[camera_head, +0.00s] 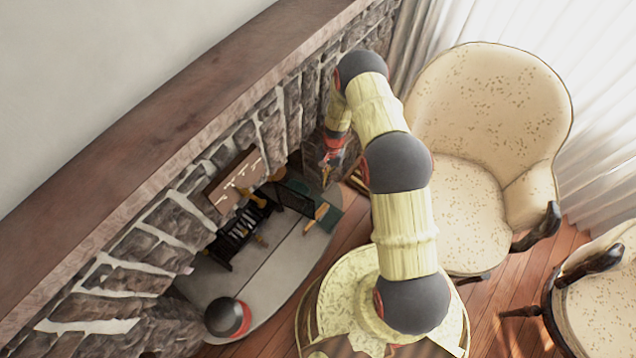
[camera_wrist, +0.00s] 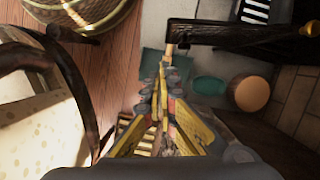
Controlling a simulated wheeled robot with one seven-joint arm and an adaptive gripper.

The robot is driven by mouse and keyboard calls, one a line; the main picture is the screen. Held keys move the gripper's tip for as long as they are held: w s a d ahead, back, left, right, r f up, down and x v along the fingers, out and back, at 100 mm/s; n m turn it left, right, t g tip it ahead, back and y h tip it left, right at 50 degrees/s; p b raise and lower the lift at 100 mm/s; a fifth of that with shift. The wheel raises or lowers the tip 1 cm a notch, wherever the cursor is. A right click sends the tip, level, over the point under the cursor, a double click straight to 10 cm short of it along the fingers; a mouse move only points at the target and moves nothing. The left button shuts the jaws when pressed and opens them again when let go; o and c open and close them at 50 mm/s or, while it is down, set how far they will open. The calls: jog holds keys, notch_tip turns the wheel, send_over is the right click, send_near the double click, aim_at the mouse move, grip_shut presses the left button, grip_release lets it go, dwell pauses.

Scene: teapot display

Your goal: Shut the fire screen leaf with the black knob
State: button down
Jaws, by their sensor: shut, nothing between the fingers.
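A dark fire screen leaf (camera_head: 294,198) stands out from the fireplace opening in the head view. In the wrist view a dark leaf, seen nearly edge-on from above (camera_wrist: 235,33), runs across the upper right. I cannot make out a black knob on it in either view. My gripper (camera_head: 327,177) is to the right of the leaf in the head view, by the right side of the fireplace. In the wrist view my gripper (camera_wrist: 163,72) is shut and empty, its fingertips just below the leaf's left end. I cannot tell whether they touch it.
A stone fireplace with a wooden mantel (camera_head: 165,105) runs along the left. A black grate (camera_head: 238,235) stands on the pale hearth (camera_head: 285,272). A cream armchair (camera_head: 490,110) is close to my arm on the right. A tan round object (camera_wrist: 252,93) lies near the leaf.

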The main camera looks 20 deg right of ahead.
jog(key=a+b+x, duration=0.2)
jog(key=b+x, duration=0.2)
jog(key=x, duration=0.6)
jog(key=shift+s+a+m, duration=0.15)
jog(key=shift+a+m, duration=0.1)
jog(key=shift+m, duration=0.15)
jog(key=shift+s, duration=0.1)
